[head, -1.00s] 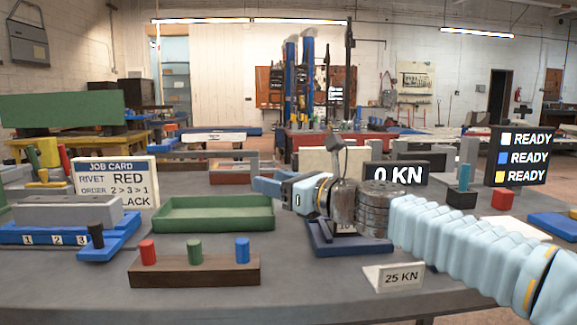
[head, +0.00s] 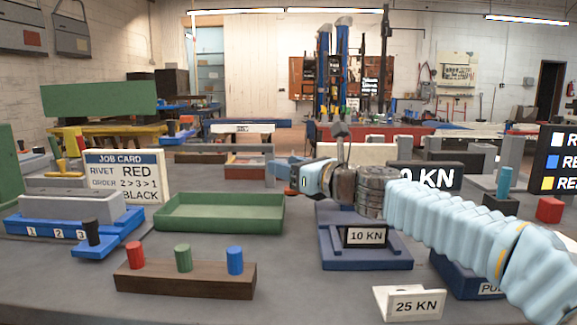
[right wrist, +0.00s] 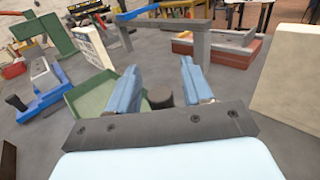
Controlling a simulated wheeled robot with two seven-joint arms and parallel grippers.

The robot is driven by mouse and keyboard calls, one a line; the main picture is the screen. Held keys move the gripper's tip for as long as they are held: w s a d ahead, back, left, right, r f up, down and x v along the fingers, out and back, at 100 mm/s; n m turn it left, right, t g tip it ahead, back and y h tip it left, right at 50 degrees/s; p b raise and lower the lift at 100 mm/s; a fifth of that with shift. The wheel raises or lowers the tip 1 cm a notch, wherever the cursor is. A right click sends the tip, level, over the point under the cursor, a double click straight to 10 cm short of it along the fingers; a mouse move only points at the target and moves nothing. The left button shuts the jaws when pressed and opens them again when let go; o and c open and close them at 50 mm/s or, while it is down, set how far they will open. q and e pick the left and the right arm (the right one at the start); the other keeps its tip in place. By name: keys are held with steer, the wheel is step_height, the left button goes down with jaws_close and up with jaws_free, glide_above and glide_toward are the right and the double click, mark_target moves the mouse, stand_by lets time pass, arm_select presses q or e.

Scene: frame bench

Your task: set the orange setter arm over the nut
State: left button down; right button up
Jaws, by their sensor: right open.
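My right gripper (head: 283,171) is in the middle of the head view, its light blue fingers pointing left, above and behind the green tray's right end. In the right wrist view the fingers (right wrist: 160,68) are apart with nothing held between them. A short dark cylinder (right wrist: 160,96) shows below and between them; I cannot tell what it belongs to. I cannot make out an orange setter arm or a nut in either view; my right arm hides part of the bench. My left gripper is not in view.
A green tray (head: 218,226) lies left of centre. A blue stand (head: 367,258) bears a 10 KN sign (head: 366,236). A wooden block (head: 186,280) holds red, green and blue pegs. A grey bar frame (right wrist: 165,24) stands beyond the fingers. The bench between tray and block is clear.

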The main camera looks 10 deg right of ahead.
steer(key=shift+w+a, duration=0.1)
steer(key=shift+w, duration=0.05)
jaws_close()
stand_by(0.4)
